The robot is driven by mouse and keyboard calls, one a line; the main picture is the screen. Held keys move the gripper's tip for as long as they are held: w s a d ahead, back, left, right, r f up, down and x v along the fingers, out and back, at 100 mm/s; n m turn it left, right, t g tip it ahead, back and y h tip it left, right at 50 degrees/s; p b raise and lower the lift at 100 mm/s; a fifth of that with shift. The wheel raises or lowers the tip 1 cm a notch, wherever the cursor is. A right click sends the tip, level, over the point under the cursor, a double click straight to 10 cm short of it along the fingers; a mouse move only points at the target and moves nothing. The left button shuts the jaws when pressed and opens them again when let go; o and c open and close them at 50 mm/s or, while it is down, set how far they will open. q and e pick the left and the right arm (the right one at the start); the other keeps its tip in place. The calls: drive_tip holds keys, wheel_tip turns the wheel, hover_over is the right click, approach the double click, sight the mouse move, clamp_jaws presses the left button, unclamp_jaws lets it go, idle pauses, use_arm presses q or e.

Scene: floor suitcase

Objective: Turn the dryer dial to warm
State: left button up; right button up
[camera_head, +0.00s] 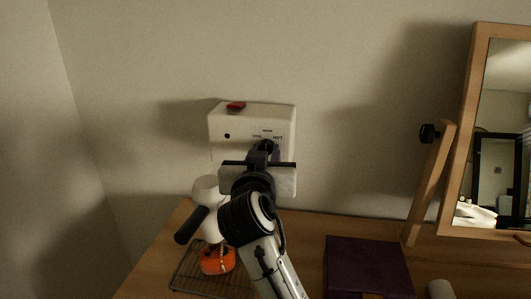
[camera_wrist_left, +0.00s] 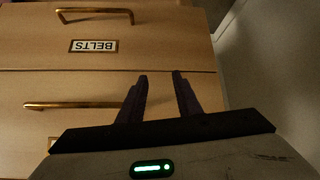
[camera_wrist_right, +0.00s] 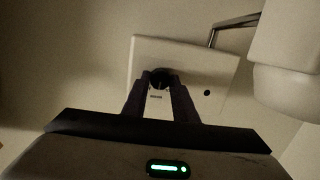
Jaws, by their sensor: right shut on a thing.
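The dryer unit (camera_head: 222,147) is a white wall box with a red piece (camera_head: 236,105) on top, a small black dot and a "HOT" label on its front. My right gripper (camera_head: 264,152) reaches up to its front and covers much of the lower half. In the right wrist view the gripper (camera_wrist_right: 160,88) is shut on the black dial (camera_wrist_right: 160,76), with a finger on each side. The dial's pointer direction is hidden. My left gripper (camera_wrist_left: 160,78) is open and empty, in front of wooden drawers.
A white, dark-handled dryer piece (camera_head: 205,190) hangs at the unit's left. A purple box (camera_head: 366,266) and framed mirror (camera_head: 472,130) stand right.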

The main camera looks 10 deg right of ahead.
idle(0.3)
drive_tip(key=o, duration=1)
drive_tip(key=shift+o, duration=0.2)
